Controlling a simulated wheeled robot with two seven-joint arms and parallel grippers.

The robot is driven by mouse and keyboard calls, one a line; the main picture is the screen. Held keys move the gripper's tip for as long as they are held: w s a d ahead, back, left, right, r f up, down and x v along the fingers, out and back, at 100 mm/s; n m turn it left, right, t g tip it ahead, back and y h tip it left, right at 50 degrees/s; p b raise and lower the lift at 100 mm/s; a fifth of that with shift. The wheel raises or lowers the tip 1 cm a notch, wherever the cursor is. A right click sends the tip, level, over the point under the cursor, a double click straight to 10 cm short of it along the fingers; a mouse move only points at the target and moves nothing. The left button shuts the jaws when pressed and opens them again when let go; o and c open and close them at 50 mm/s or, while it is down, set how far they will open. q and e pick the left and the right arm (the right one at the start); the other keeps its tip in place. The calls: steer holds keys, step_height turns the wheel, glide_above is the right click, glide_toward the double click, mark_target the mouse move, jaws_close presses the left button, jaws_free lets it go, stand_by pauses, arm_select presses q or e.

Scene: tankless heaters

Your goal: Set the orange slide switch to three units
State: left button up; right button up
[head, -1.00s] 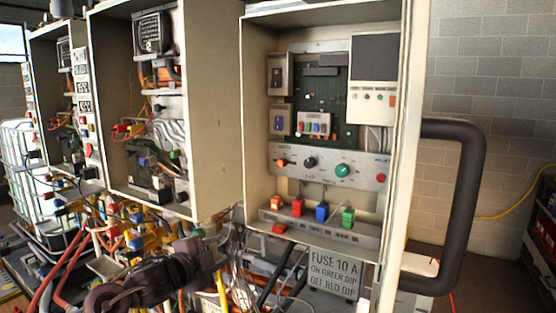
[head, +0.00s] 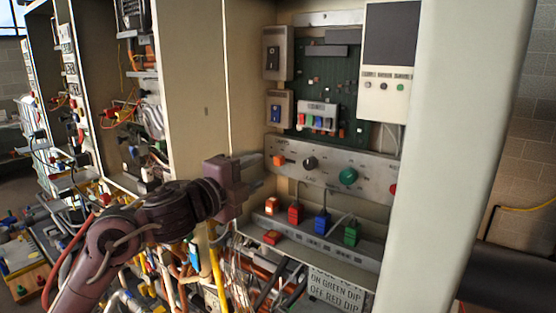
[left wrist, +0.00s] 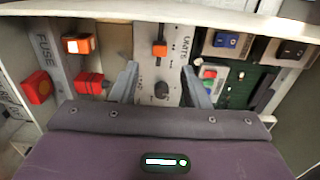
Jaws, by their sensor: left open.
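The orange slide switch (head: 279,160) sits at the left end of the grey control panel (head: 325,168), left of a black knob (head: 309,163). In the left wrist view the orange slide switch (left wrist: 159,49) stands in a slot with small marks beside it, next to the word UNITS. My left gripper (head: 258,174) is open and empty, in front of the panel's left end. In the left wrist view its fingers (left wrist: 160,78) are apart, with the slide switch beyond and between them, not visibly touched. My right gripper is not in view.
A green knob (head: 348,177) is further right on the panel. Below are an orange rocker (head: 272,205) and red (head: 295,214), blue (head: 321,222) and green (head: 351,233) plugs. The cabinet's pale wall (head: 205,105) stands left of the gripper.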

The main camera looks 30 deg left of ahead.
mark_target(276, 162)
arm_select(q)
steer(key=w, duration=0.1)
steer(key=w+p, duration=0.1)
steer(key=w, duration=0.1)
steer(key=shift+w+d+r+p, duration=0.25)
steer(key=shift+w+d+p, duration=0.05)
steer(key=shift+p, duration=0.05)
steer(key=w, duration=0.3)
steer(key=shift+d+f+p, duration=0.15)
steer(key=shift+f+p, duration=0.05)
steer(key=shift+p, duration=0.2)
steer(key=shift+f, duration=0.1)
steer(key=shift+c, duration=0.4)
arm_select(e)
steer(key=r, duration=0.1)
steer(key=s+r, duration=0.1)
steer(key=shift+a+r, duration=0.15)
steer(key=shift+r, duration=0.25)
arm_select(q)
steer(key=c, duration=0.5)
jaws_close()
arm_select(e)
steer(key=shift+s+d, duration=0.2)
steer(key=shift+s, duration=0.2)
